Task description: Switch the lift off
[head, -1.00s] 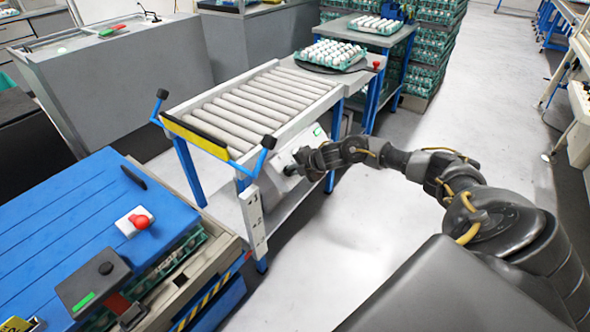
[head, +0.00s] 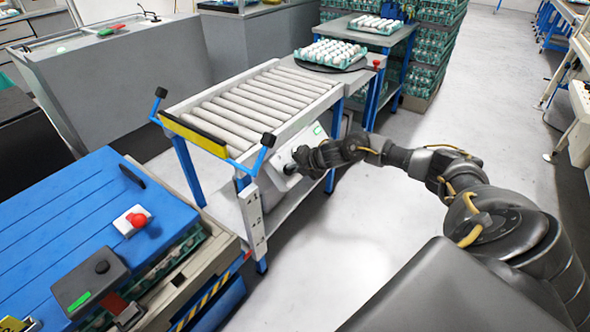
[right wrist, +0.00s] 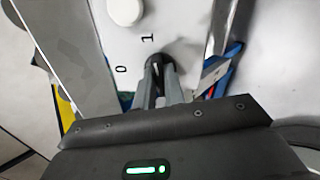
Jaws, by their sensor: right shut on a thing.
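The control panel (head: 308,143) is a pale box on the side of the roller table. A small green marking (head: 319,129) shows on its upper part. My right gripper (head: 292,162) is at the panel's lower part. In the right wrist view, its two fingers are shut on a black knob (right wrist: 156,62). The figure 1 (right wrist: 148,37) is printed above the knob and the figure 0 (right wrist: 121,69) to its left. The fingers hide much of the knob, and I cannot tell which figure it points to. My left gripper is not in view.
The roller table (head: 250,110) has blue legs and a yellow-and-black end bar. A full egg tray (head: 333,53) lies at its far end. A blue-topped unit (head: 60,225) with a red button (head: 139,220) stands at the left.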

